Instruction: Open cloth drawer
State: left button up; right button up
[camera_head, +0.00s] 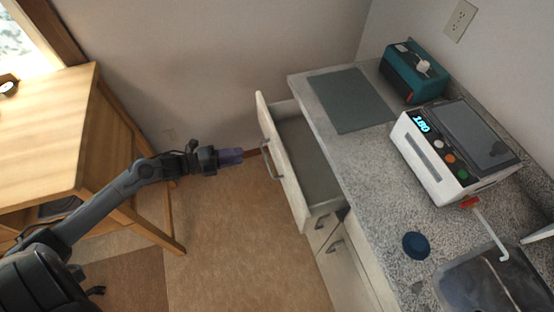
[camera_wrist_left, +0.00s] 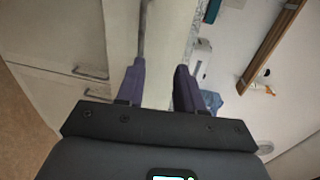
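The top drawer (camera_head: 290,170) under the counter is pulled well out, and its grey interior shows from above with nothing visible in it. Its pale front carries a metal bar handle (camera_head: 268,163). My left gripper (camera_head: 257,152) reaches in from the left, with its fingertips at this handle. In the left wrist view the two purple fingers (camera_wrist_left: 160,76) stand apart, with the pale drawer front beyond them. The grey handle bar (camera_wrist_left: 146,30) runs up from the left fingertip; whether it touches is unclear. My right gripper is out of view.
The speckled counter (camera_head: 375,195) holds a grey mat (camera_head: 350,100), a teal device (camera_head: 413,73), a white device with a display (camera_head: 455,150) and a dark blue round object (camera_head: 416,245). Other closed drawers (camera_head: 340,262) lie below. A wooden table (camera_head: 50,130) stands left; floor between is clear.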

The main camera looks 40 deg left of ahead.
pick_arm(q)
jog(key=w+d+f+b, duration=0.1)
jog(key=w+d+f, duration=0.3)
jog(key=w+d, duration=0.2)
jog(key=shift+f+g, duration=0.2)
jog(key=shift+g, duration=0.1)
dwell(0.3)
jog(key=shift+w, duration=0.1)
jog(key=shift+c, duration=0.2)
grip_shut()
dwell(1.1)
